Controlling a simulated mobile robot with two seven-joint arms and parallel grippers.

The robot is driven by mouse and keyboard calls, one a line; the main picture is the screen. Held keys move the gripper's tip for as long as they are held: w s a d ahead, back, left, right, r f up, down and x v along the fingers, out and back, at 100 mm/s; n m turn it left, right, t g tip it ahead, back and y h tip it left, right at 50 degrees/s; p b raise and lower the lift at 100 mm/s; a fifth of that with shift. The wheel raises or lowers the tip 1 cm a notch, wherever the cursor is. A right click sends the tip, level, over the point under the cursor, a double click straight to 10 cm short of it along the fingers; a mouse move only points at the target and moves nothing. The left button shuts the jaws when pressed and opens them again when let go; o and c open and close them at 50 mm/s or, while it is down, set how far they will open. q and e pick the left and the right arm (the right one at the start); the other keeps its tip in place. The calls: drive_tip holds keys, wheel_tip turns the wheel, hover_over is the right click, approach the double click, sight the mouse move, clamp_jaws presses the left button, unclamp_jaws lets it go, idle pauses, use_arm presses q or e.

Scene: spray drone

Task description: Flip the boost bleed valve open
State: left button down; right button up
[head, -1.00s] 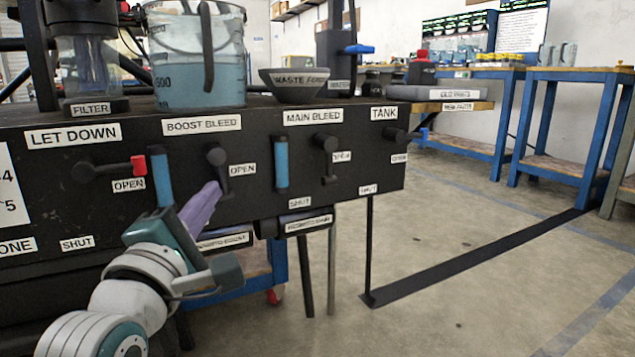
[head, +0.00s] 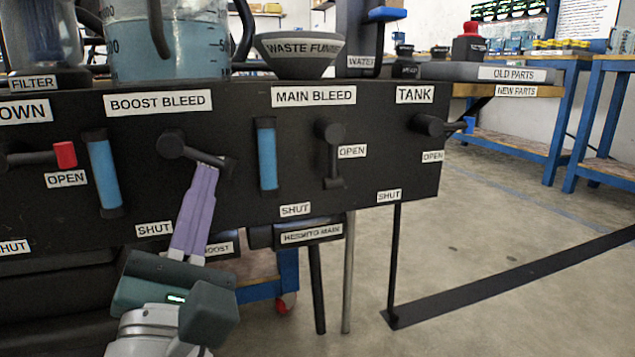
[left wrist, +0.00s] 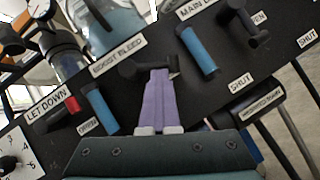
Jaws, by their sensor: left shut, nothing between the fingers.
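The boost bleed valve (head: 172,144) is a black knob with a black lever under the BOOST BLEED label (head: 158,102). Its lever points right and slightly down, toward where its OPEN label sat, now hidden behind lever or fingers. A SHUT label (head: 154,229) is below. My left gripper (head: 206,170) is shut and empty, its purple fingers pointing up with the tips at the underside of the lever, near its outer end; they appear to touch. In the left wrist view the lever (left wrist: 135,70) lies across the fingertips (left wrist: 158,76). My right gripper is not in view.
Blue cylinders (head: 104,172) (head: 266,158) stand on the panel on either side. The main bleed lever (head: 331,160) points down; the tank lever (head: 440,126) points right. The let down lever (head: 40,157) has a red tip. A waste funnel (head: 298,55) sits above.

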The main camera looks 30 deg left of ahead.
use_arm(q)
drive_tip(key=shift+w+d+r, duration=0.1)
drive_tip(key=shift+d+r, duration=0.05)
drive_tip(key=shift+r, duration=0.05)
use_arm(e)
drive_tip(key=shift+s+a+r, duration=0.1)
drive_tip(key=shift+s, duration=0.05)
use_arm(q)
drive_tip(key=shift+w+d+r, duration=0.15)
drive_tip(key=shift+d+r, duration=0.05)
drive_tip(key=shift+r+p, duration=0.1)
drive_tip(key=shift+p, duration=0.2)
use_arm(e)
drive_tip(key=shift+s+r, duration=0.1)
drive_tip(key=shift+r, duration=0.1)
use_arm(q)
drive_tip(key=shift+w+d+r+h, duration=0.1)
drive_tip(key=shift+d+h, duration=0.05)
drive_tip(key=shift+h, duration=0.25)
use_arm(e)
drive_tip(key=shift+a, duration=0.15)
